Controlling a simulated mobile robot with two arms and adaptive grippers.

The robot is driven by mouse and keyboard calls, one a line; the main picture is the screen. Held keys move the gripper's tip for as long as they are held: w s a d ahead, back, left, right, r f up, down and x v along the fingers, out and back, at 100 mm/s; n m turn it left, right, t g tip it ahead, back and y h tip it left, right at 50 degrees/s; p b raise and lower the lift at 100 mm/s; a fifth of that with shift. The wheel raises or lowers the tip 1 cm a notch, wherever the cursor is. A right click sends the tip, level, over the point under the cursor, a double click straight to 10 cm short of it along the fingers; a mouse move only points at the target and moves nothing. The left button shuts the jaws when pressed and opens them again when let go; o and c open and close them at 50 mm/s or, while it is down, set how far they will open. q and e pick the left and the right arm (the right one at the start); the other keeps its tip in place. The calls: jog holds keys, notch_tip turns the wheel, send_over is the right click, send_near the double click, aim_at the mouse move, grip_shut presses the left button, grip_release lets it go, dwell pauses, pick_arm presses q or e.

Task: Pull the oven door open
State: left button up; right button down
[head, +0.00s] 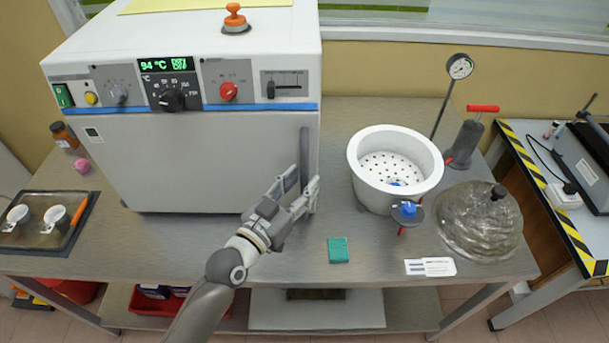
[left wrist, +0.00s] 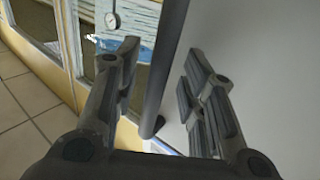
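The oven (head: 205,80) is a white box with a control panel, standing at the back left of the bench. Its door (head: 200,160) appears closed. The dark vertical door handle (head: 304,148) is at the door's right edge. My left gripper (head: 303,184) is at the lower part of the handle. In the left wrist view, the handle (left wrist: 165,70) runs between the two spread fingers of the gripper (left wrist: 160,82), with gaps visible on both sides. The door surface (left wrist: 250,60) is on the right there. My right gripper is not in view.
A white perforated pot (head: 365,180) stands right of the oven, with a glass lid (head: 478,225) beside it. A green sponge (head: 338,250) lies in front, near the bench edge. A tray (head: 75,225) with small cups is at the left. Bare bench lies before the door.

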pick_arm(q)
jog(key=shift+x, duration=0.9)
grip_shut()
